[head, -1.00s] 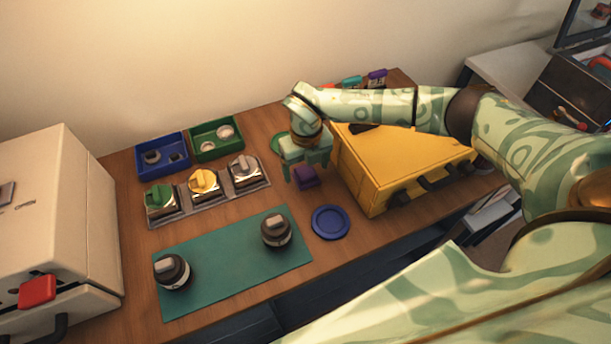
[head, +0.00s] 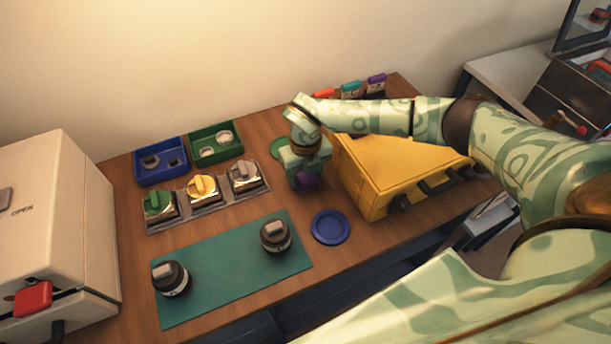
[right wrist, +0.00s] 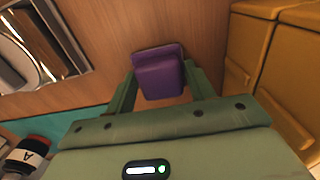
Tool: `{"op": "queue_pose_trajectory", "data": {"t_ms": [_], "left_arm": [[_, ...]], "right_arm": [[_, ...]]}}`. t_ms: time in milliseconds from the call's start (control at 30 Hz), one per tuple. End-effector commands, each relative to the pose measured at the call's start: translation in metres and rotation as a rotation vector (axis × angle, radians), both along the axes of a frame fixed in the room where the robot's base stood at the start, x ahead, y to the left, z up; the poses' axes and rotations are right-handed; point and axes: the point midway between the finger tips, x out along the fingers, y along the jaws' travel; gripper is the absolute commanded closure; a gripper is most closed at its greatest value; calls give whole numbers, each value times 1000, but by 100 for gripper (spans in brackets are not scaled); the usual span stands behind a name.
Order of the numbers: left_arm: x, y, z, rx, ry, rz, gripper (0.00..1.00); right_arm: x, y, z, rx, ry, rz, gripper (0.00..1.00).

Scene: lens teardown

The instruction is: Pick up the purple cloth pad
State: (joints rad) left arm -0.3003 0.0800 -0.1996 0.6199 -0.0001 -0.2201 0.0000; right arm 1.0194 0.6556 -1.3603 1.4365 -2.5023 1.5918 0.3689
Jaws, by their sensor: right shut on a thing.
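The purple cloth pad (head: 307,182) is a small purple block beside the yellow case, at the tips of my right gripper (head: 306,183). In the right wrist view the purple pad (right wrist: 161,76) sits between the two green fingers of my right gripper (right wrist: 163,84), which is shut on it. Wooden table shows around the pad; I cannot tell whether it still touches the table. My left gripper is not in either view.
The yellow case (head: 385,170) stands close on the right of the gripper. A blue round dish (head: 330,227) lies in front. A green mat (head: 235,265) with two dark lens parts, a tray of metal mounts (head: 205,203), and blue (head: 161,178) and green (head: 216,159) bins are to the left.

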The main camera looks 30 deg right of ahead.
Motion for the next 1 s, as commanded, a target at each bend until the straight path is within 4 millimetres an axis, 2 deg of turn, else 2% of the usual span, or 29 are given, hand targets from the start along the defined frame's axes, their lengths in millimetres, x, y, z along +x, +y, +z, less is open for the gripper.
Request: {"op": "queue_pose_trajectory", "data": {"t_ms": [167, 467, 700, 833, 1000], "left_arm": [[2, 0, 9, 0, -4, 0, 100], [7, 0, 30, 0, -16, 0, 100], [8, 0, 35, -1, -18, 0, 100], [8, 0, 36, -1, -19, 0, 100], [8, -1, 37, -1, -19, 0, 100]], "right_arm": [[1, 0, 29, 0, -5, 1, 68], [-47, 31, 93, 1, -3, 6, 68], [-92, 61, 113, 1, -1, 5, 68], [-106, 70, 120, 1, -1, 2, 68], [-116, 76, 124, 0, 0, 0, 68]]}}
